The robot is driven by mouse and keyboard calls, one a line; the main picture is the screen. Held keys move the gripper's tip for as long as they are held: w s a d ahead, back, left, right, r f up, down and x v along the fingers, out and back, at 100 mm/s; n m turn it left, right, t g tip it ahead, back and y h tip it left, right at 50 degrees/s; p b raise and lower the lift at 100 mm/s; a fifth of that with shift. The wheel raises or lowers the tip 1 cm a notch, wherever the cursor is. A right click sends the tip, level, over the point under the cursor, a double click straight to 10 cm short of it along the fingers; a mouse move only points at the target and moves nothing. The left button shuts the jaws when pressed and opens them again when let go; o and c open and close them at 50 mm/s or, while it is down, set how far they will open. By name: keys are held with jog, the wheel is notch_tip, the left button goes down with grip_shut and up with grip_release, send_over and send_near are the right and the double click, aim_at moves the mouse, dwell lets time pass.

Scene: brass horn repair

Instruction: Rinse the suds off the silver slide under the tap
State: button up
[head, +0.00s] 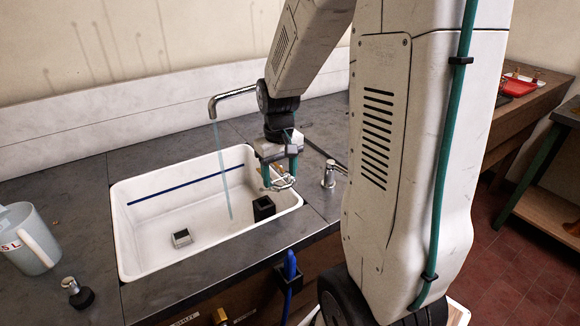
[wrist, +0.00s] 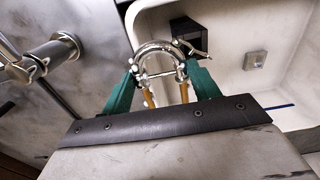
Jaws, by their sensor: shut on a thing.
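My gripper (head: 280,178) hangs over the right side of the white sink (head: 165,262), shut on the silver slide (head: 284,184). In the wrist view, the slide (wrist: 161,49) is a shiny U-shaped tube with a crossbar and brass-coloured legs, between the green fingers of my gripper (wrist: 160,80). No suds can be made out on it at this size. The tap (head: 232,94) has a curved spout at the back of the sink. A thin stream of water (head: 223,170) falls from it into the sink, left of the slide and apart from it.
A black open block (head: 263,208) stands in the sink below my gripper, and a small grey square piece (head: 182,238) lies on its floor. A chrome lever (head: 329,175) stands on the counter right of the sink. A jug (head: 28,240) stands left.

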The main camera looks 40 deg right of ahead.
jog(key=w+a+f, duration=0.2)
jog(key=w+a, duration=0.7)
jog(key=shift+w+f, duration=0.3)
jog(key=shift+f, duration=0.1)
dwell(0.4)
dwell(0.5)
jog(key=shift+w+d, duration=0.35)
jog(key=shift+w, duration=0.05)
dwell(0.3)
jog(key=shift+s+a, duration=0.4)
jog(key=s+d, duration=0.5)
jog(key=shift+s+d, duration=0.3)
jog(key=shift+s, duration=0.05)
dwell(0.5)
